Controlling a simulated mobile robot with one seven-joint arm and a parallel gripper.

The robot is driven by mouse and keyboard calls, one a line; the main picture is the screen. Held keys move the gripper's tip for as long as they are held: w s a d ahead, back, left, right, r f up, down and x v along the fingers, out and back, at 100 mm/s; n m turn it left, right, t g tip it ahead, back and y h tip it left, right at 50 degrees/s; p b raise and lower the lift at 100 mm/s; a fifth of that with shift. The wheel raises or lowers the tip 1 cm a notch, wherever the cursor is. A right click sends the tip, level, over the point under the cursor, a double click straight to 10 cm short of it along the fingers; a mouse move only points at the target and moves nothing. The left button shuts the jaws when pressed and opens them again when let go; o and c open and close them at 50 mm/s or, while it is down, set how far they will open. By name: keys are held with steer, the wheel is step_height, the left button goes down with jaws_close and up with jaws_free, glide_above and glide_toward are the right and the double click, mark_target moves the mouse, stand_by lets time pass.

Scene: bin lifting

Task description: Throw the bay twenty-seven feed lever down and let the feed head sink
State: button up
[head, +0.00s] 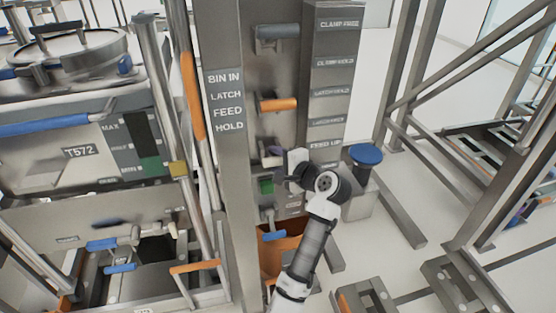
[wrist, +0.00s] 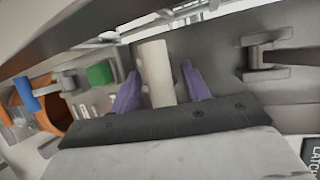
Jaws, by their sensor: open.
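The grey control column (head: 228,150) carries the labels BIN IN, LATCH, FEED and HOLD, with levers beside them. The lever at the FEED level has a cream handle (wrist: 155,70), which stands between my gripper's two purple fingers in the wrist view. My gripper (wrist: 160,78) is open around this handle, with a gap visible beside each finger. In the head view my gripper (head: 276,156) is at the column below the orange lever (head: 278,104), and mostly hides the feed lever. I cannot make out the feed head or a bay number.
A grey lever (head: 275,36) is above; a green block (head: 266,186) and blue-handled lever (head: 272,235) are below. A blue-topped post (head: 366,155) stands right of my arm. Bin T572 (head: 80,150) fills the left.

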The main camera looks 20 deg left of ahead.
jaws_close()
steer(key=shift+f, duration=0.1)
step_height(320, 180, down, 9)
steer(key=n+t+y+b, duration=0.3)
steer(key=y+b, duration=0.5)
steer(key=b, duration=2.4)
steer(key=shift+f+n+t, duration=0.2)
steer(key=shift+n+t, duration=0.2)
steer(key=shift+n, duration=0.4)
steer(key=shift+r+y+b, duration=0.1)
steer(key=shift+y+b, duration=0.3)
steer(key=shift+b, duration=0.2)
jaws_free()
